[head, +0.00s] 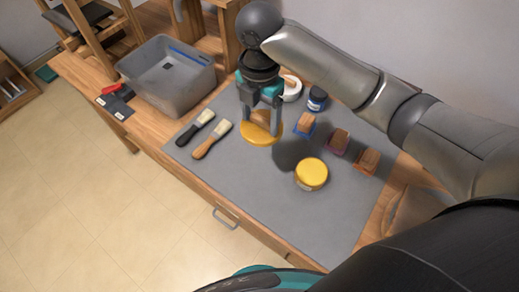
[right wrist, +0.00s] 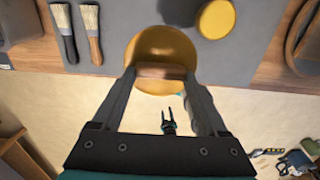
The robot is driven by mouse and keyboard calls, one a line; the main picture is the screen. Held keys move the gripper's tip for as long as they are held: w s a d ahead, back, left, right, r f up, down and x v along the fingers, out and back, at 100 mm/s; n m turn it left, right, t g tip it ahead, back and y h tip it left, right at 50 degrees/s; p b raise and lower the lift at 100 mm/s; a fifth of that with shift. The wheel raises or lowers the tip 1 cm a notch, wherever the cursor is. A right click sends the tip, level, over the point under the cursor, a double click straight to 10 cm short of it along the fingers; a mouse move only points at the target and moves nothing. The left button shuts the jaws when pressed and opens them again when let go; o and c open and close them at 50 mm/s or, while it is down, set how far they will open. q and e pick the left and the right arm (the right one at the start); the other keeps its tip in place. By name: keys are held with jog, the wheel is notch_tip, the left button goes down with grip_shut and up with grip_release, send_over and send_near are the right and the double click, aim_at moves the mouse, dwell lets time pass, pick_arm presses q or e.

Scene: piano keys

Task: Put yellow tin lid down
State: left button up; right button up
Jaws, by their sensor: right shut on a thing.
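My right gripper (head: 262,124) is shut on the yellow tin lid (head: 259,137), a round yellow disc at the left part of the grey mat. In the right wrist view the lid (right wrist: 160,45) has a brown wooden piece (right wrist: 160,72) across it, between the two fingertips (right wrist: 160,78). I cannot tell whether the lid touches the mat. A round tin with a yellow top (head: 311,174) stands on the mat to the right and nearer. A small dark two-pronged shape in the right wrist view may be my left gripper (right wrist: 168,115); its opening is unclear.
Two brushes (head: 204,134) lie on the grey mat (head: 250,185) left of the lid. A grey bin (head: 168,85) stands at the back left. Several wooden-topped blocks (head: 337,140) and a dark blue jar (head: 317,98) are to the right. The mat's front part is clear.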

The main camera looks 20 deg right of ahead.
jog(key=f+b, duration=0.1)
jog(key=f, duration=0.4)
jog(key=f+b, duration=0.1)
jog(key=f, duration=1)
jog(key=shift+s+a+b, duration=0.2)
jog(key=shift+a+b, duration=0.05)
jog(key=shift+b, duration=0.15)
pick_arm(q)
jog(key=shift+s+f+b, duration=0.25)
jog(key=shift+f, duration=0.65)
jog(key=shift+s+f+b, duration=0.2)
jog(key=shift+s+f, duration=0.05)
jog(key=shift+f, duration=0.65)
pick_arm(e)
jog(key=shift+f, duration=1.95)
jog(key=shift+f, duration=0.15)
jog(key=o, duration=1.2)
pick_arm(q)
jog(key=shift+s+f, duration=0.1)
pick_arm(e)
jog(key=shift+o, duration=0.2)
